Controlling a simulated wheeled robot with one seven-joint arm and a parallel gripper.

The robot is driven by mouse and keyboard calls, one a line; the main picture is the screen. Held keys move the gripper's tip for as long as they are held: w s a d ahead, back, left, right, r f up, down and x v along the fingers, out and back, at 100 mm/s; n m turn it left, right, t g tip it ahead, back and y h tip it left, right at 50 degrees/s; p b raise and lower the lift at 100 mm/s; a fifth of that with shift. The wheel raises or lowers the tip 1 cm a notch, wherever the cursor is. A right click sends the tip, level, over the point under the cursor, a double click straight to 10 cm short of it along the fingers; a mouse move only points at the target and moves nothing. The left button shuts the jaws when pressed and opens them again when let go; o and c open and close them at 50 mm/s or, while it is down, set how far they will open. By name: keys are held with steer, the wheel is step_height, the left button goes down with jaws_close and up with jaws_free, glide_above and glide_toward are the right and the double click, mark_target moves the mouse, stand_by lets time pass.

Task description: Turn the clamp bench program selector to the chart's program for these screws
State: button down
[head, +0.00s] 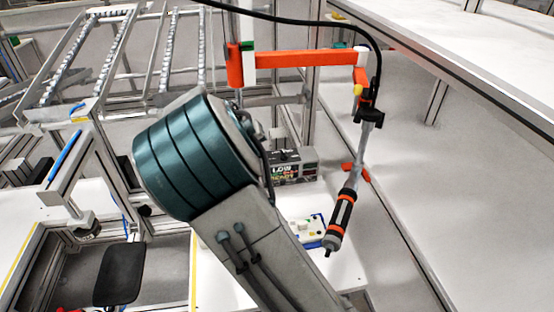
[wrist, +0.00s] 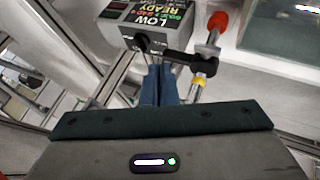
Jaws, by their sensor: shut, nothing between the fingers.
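The grey bench unit with a lit display (head: 293,170) stands on the white bench behind my arm in the head view. In the wrist view its display (wrist: 152,17) reads LOW and READY, with smaller text partly cut off. My gripper (wrist: 160,72) has its blue fingers together, with nothing between them, pointing toward the unit's lower front. A black rounded part (wrist: 143,43) shows just beyond the fingertips; I cannot tell whether it is the selector or whether the fingers touch it. The selector's setting cannot be read. In the head view my arm hides the gripper.
A black bar joins a lever with a red end (wrist: 217,21) right of the fingers. A powered screwdriver (head: 342,218) hangs from an orange arm (head: 300,60). A white, blue-edged tray (head: 308,230) with small parts lies before the unit. No chart is legible.

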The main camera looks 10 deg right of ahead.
steer(key=w+f, duration=0.1)
steer(key=f, duration=0.1)
steer(key=p, duration=0.1)
glide_toward(282, 160)
steer(key=f, duration=0.1)
steer(key=w+a+f, duration=0.1)
steer(key=f, duration=0.2)
steer(key=shift+w+a, duration=0.3)
steer(key=d+p, duration=0.1)
steer(key=d, duration=0.2)
steer(key=shift+w+f+p, duration=0.2)
steer(key=shift+w+p, duration=0.15)
steer(key=shift+w, duration=0.05)
steer(key=shift+w+d+f, duration=0.1)
steer(key=shift+d, duration=0.4)
steer(key=shift+f, duration=0.1)
